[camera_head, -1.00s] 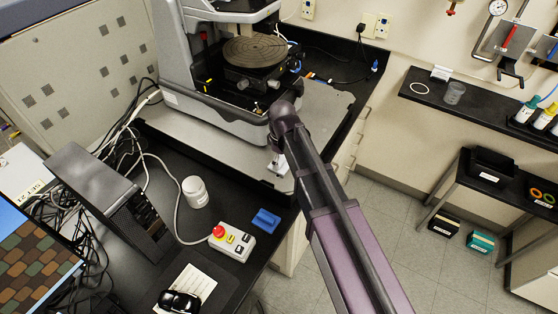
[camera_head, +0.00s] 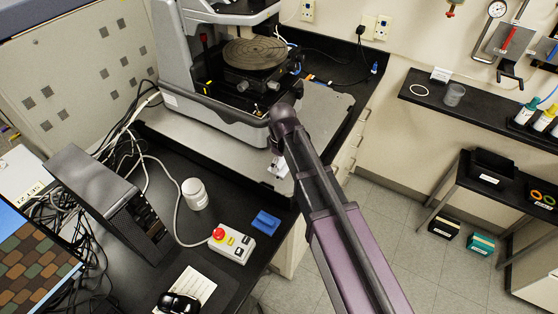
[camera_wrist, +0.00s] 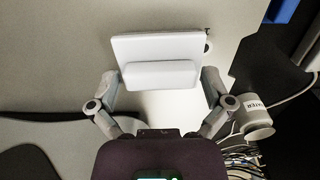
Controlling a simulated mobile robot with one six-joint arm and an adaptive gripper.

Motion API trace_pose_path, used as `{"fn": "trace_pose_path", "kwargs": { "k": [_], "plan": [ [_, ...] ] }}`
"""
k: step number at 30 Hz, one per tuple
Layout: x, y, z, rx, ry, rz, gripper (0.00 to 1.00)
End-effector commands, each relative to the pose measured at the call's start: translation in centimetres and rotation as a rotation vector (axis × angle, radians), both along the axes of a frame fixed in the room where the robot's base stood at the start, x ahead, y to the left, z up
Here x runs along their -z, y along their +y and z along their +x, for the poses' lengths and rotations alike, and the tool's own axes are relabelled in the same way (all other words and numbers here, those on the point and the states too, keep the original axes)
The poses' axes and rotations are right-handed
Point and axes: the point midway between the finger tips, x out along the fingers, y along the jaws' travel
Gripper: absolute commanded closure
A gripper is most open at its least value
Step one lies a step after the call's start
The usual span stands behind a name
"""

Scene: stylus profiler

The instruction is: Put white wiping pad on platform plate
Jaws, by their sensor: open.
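The white wiping pad (camera_wrist: 157,46) is a flat white rectangle with a raised white block along its near side. In the wrist view it lies on a light grey surface. My gripper (camera_wrist: 160,84) is open, with one finger on each side of the raised block. A gap shows at the left finger; contact at the right finger is hard to tell. In the head view my gripper (camera_head: 279,161) is small and low over the grey base at its front right. The round, dark, grooved platform plate (camera_head: 255,53) sits bare on the instrument stage, behind and left of my gripper.
The grey instrument frame (camera_head: 175,45) rises left of the plate. On the black bench are a white jar (camera_head: 194,194), a control box with a red button (camera_head: 231,243) and a blue block (camera_head: 265,221). Cables lie at the left. A wall shelf (camera_head: 480,110) is at the right.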

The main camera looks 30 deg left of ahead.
Motion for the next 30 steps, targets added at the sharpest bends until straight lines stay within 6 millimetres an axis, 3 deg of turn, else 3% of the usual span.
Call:
{"fn": "trace_pose_path", "kwargs": {
  "k": [30],
  "plan": [
    [-7.7,0.0,0.0,0.000,0.000,0.000,0.00]
  ]
}}
